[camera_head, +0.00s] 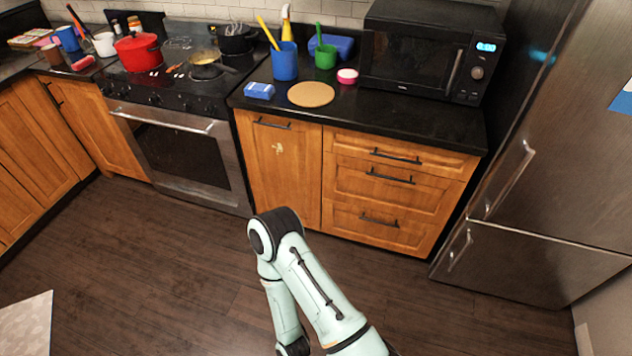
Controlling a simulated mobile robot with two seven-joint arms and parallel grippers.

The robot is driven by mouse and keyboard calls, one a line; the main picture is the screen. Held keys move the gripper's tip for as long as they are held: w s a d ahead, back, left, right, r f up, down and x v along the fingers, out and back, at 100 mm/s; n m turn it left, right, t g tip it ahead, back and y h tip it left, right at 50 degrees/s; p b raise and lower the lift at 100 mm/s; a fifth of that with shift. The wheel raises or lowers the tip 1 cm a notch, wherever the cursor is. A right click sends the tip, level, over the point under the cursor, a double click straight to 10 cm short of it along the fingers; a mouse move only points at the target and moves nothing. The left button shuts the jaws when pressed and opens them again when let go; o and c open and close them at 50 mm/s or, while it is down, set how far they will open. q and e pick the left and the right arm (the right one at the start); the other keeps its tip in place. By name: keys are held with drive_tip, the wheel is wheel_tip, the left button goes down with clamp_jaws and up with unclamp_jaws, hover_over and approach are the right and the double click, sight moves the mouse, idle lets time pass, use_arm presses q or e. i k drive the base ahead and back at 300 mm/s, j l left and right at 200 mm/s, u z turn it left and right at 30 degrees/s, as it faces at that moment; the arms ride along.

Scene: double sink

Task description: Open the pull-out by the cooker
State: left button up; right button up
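The pull-out (278,180) is a tall wooden front directly right of the cooker (180,150). It looks shut, flush with the drawers beside it. Its dark bar handle (272,123) lies across the top, just under the black worktop. A light mark shows on its front. One of my pale green arms comes in from the bottom, and its dark bent joint is in front of the pull-out's lower edge in the picture. Neither of my grippers shows in the view.
Three drawers (395,190) with bar handles are right of the pull-out, then a steel fridge (560,170). A microwave (425,50), a blue cup (285,62) and a round board (311,94) stand on the worktop. The dark wooden floor (150,270) in front is clear.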

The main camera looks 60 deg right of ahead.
sight(282, 156)
drive_tip(key=z, duration=1.7)
drive_tip(key=i+j+z, duration=0.25)
drive_tip(key=i, duration=0.3)
drive_tip(key=i+j+z, duration=0.25)
drive_tip(key=i+j, duration=0.3)
